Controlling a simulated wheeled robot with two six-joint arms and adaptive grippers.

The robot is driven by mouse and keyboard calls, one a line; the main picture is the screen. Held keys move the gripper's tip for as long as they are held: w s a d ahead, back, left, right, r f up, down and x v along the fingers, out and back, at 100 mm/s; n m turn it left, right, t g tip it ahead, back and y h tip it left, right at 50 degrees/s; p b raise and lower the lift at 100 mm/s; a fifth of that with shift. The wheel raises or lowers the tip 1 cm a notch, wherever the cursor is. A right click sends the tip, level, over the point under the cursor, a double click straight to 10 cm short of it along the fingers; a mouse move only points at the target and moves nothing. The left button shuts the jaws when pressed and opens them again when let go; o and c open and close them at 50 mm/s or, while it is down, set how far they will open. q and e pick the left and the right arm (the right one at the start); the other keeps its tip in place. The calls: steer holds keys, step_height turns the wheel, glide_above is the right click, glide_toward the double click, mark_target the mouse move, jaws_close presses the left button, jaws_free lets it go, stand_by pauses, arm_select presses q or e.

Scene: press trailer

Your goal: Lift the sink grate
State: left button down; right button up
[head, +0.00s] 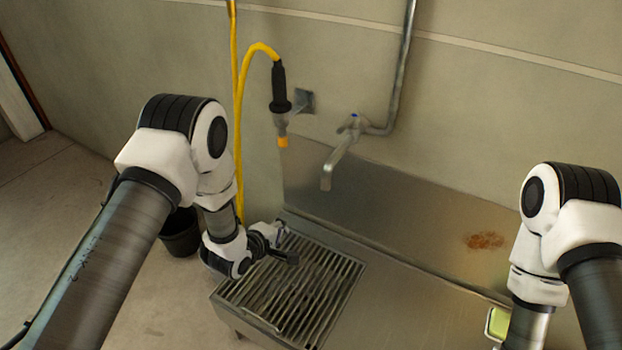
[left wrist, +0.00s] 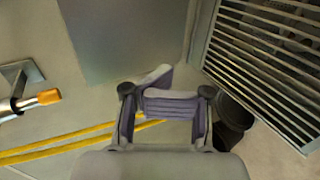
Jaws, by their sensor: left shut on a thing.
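The sink grate (head: 318,285) is a slatted metal rack at the front left of the steel sink unit in the head view. It lies about level there, and I cannot tell whether it is raised at all. Its slats also show at the upper right of the left wrist view (left wrist: 265,62). My left gripper (head: 284,243) is at the grate's back left part and is shut on it. The contact itself is hidden. In the left wrist view, the gripper's fingers (left wrist: 165,92) are close together. My right gripper is below the head view's edge.
A tap (head: 340,160) and a black-handled sprayer (head: 280,95) on a yellow hose (head: 237,120) are at the back wall. A dark bucket (head: 181,233) stands on the floor left of the sink. A rusty stain (head: 485,240) and a green sponge-like thing (head: 498,323) are at right.

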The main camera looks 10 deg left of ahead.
arm_select(q)
steer(key=w+d+r, duration=0.2)
steer(key=w, duration=0.4)
steer(key=w+d+r+t+b, duration=0.1)
steer(key=w+d+r, duration=0.2)
steer(key=w, duration=0.4)
steer(key=shift+w+r, duration=0.2)
stand_by(0.3)
steer(key=c, duration=1)
jaws_free()
steer(key=shift+c, duration=0.2)
steer(key=shift+a, duration=0.1)
steer(key=p+v, duration=0.6)
steer(key=v, duration=0.1)
